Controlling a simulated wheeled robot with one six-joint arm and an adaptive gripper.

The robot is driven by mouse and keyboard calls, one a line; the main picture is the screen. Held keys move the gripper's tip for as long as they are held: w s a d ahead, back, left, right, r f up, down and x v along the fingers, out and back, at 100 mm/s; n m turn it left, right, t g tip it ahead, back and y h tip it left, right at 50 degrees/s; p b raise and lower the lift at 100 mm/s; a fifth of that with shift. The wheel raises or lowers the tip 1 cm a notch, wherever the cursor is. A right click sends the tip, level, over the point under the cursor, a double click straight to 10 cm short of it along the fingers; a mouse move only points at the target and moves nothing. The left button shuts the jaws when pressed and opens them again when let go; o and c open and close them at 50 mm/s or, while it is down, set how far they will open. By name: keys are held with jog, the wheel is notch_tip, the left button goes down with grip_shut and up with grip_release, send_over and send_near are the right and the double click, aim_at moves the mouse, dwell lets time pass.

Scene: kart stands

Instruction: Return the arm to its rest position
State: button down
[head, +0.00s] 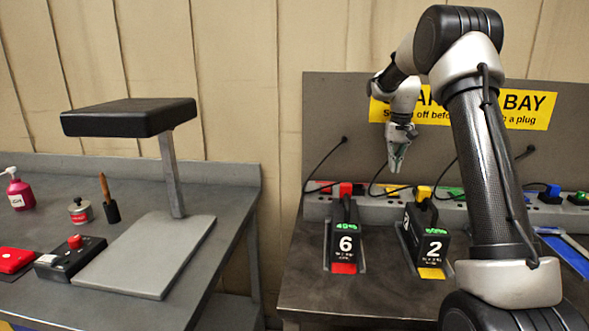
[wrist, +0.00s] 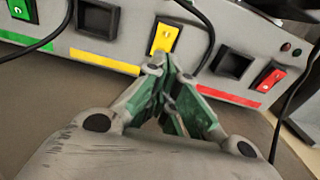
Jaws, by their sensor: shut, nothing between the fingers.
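My arm reaches up and over the right-hand bench in the head view. My gripper (head: 396,166) hangs fingers down above the back of that bench, in front of the grey back panel. In the wrist view my gripper (wrist: 168,75) is shut and empty, its green-padded fingertips together. Its tips overlap the picture of a yellow switch (wrist: 164,38) on the grey socket strip (wrist: 130,55); I cannot tell whether they touch. A red switch (wrist: 269,80) and a green switch (wrist: 21,10) sit on either side along the strip.
Black cables run up to the panel. A black padded stand (head: 130,117) rises from the left bench, with a red-button box (head: 72,257) beside it.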

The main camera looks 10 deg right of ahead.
jog(key=shift+g, duration=0.5)
jog(key=s+f, duration=0.3)
jog(key=s, duration=0.1)
jog(key=shift+s+a+f, duration=0.1)
jog(key=shift+a+f, duration=0.05)
jog(key=shift+a, duration=0.2)
jog(key=s+a+r+n+t, duration=0.1)
jog(key=s+a+r, duration=0.2)
jog(key=s, duration=0.9)
jog(key=s+a+r+n+t, duration=0.1)
jog(key=s+a+r+t, duration=0.1)
jog(key=s, duration=1)
jog(key=s+a+r+n+t, duration=0.1)
jog(key=s+a+r, duration=0.3)
jog(key=s, duration=0.8)
notch_tip(320, 180, up, 2)
jog(key=shift+s+a+r+t, duration=0.2)
jog(key=shift+s+t, duration=0.1)
jog(key=shift+t, duration=0.3)
